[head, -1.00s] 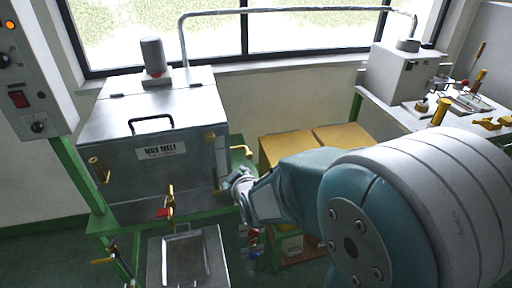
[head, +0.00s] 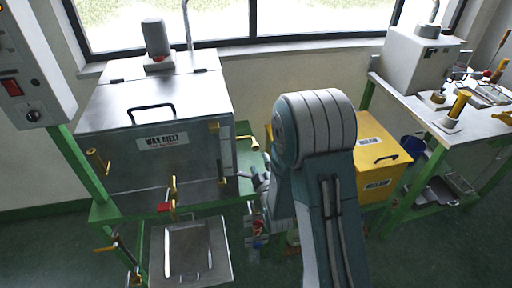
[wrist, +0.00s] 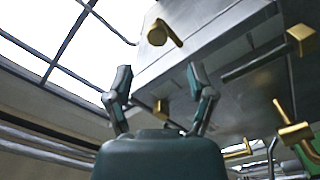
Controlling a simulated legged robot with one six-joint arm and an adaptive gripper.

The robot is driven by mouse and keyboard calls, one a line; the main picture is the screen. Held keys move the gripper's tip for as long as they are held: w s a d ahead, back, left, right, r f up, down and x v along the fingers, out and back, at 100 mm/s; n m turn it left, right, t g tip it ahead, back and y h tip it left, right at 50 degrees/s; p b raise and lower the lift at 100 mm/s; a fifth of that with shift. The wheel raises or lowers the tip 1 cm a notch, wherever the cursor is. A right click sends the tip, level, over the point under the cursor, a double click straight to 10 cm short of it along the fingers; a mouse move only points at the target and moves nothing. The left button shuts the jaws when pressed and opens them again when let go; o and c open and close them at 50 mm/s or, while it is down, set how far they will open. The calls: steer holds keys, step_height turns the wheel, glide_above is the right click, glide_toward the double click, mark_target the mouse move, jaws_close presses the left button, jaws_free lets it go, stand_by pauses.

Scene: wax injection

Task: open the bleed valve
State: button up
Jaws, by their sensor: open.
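The wax melt tank (head: 150,160) is a grey metal box on a green stand in the head view. None is labelled as the bleed valve. My gripper (wrist: 160,92) is open in the wrist view, below the tank. A small brass piece (wrist: 160,107) shows between its fingers, apparently beyond them; contact cannot be told.
A metal tray (head: 188,250) stands in front of the tank. A yellow box (head: 378,155) is behind my arm. A bench (head: 462,130) with a grey machine (head: 415,62) is at the right. Dark floor is free at the lower right.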

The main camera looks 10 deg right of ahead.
mark_target(256, 149)
steer(key=w, duration=0.7)
steer(key=shift+w+d, duration=0.1)
steer(key=shift+w, duration=0.25)
jaws_close()
